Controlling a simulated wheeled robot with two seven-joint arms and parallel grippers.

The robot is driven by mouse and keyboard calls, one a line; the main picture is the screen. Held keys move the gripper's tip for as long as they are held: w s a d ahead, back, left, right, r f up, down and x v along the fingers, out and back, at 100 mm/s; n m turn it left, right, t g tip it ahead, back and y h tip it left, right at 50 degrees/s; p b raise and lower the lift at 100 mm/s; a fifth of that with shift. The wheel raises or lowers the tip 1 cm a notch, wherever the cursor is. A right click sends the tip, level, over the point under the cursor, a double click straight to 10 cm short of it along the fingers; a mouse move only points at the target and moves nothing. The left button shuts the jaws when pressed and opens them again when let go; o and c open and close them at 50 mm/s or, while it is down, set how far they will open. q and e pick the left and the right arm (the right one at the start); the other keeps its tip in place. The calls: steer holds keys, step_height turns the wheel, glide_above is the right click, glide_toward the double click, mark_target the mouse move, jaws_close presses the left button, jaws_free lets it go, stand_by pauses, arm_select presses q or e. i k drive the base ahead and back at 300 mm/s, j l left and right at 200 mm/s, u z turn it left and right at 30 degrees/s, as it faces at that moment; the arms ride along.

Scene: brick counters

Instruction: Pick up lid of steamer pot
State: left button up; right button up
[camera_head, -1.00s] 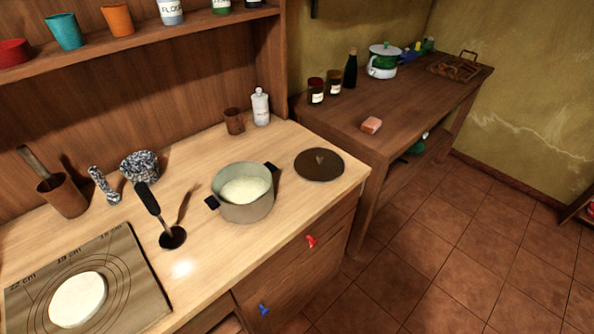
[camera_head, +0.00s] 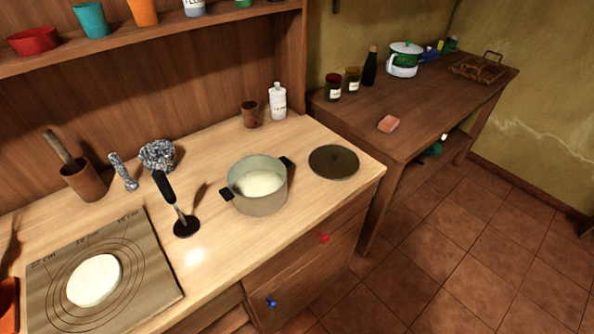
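The steamer pot (camera_head: 262,203) stands open on the light wooden counter, with two black handles and pale white contents inside. The raised knob that showed on the lid earlier is not clear now. Neither of my grippers is in view.
A black-handled masher (camera_head: 184,222) stands left of the pot. Farther left are a mat (camera_head: 161,283) with dough, a mortar (camera_head: 157,156) and a brown cup (camera_head: 86,184). A white bottle (camera_head: 278,102) stands behind. A darker table (camera_head: 433,110) is at the right.

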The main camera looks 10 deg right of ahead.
mark_target(329, 161)
steer(key=i+l+u, duration=0.1)
steer(key=l+u, duration=0.3)
steer(key=l, duration=0.3)
steer(key=l+u, duration=0.4)
steer(key=l, duration=0.25)
steer(key=l+u, duration=0.4)
steer(key=l, duration=0.35)
steer(key=k+l+u, duration=0.2)
steer(key=l+u, duration=0.2)
steer(key=l, duration=0.2)
